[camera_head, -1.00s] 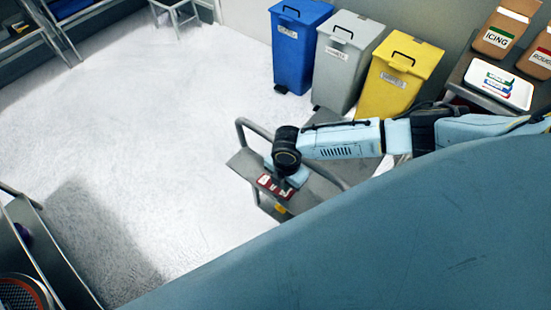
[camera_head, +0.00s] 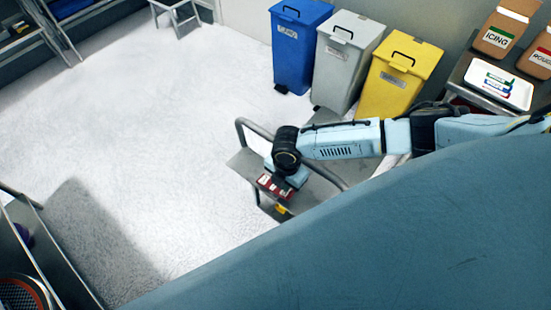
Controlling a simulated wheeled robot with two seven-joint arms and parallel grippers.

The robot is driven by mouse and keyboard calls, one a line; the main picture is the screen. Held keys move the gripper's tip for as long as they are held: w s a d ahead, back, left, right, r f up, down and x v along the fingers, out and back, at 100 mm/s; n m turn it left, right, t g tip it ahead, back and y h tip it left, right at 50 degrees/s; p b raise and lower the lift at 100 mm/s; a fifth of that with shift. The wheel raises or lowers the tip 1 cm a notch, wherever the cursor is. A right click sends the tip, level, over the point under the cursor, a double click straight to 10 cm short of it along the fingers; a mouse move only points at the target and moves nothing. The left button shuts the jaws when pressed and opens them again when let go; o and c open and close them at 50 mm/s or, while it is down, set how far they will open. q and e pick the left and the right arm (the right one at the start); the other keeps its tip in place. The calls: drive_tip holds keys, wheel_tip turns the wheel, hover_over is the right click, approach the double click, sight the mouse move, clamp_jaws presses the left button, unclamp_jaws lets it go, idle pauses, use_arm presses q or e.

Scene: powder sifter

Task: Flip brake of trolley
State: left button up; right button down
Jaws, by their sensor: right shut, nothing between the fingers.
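The grey trolley (camera_head: 243,162) stands on the floor in the middle of the view, with a bent tube handle at its far left and another rail at its right. A red plate with white markings (camera_head: 268,183) is at its near edge. A small yellow part (camera_head: 281,209) shows just below; I cannot tell whether it is the brake. My right arm comes in from the right over the trolley. My right gripper (camera_head: 284,189) points down beside the red plate, shut and empty, with its fingertips hard to make out. My left gripper is out of view.
Blue (camera_head: 296,50), grey (camera_head: 341,65) and yellow (camera_head: 396,80) bins stand behind the trolley. A table with labelled boxes and a white tray (camera_head: 497,86) is at the upper right. A metal rack (camera_head: 50,255) is at the lower left. Floor left of the trolley is clear.

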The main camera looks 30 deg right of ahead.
drive_tip(key=shift+f+b, duration=0.9)
drive_tip(key=shift+f, duration=0.45)
idle(0.7)
wheel_tip(320, 180, up, 7)
drive_tip(key=p, duration=0.7)
drive_tip(key=shift+r, duration=0.1)
idle(0.4)
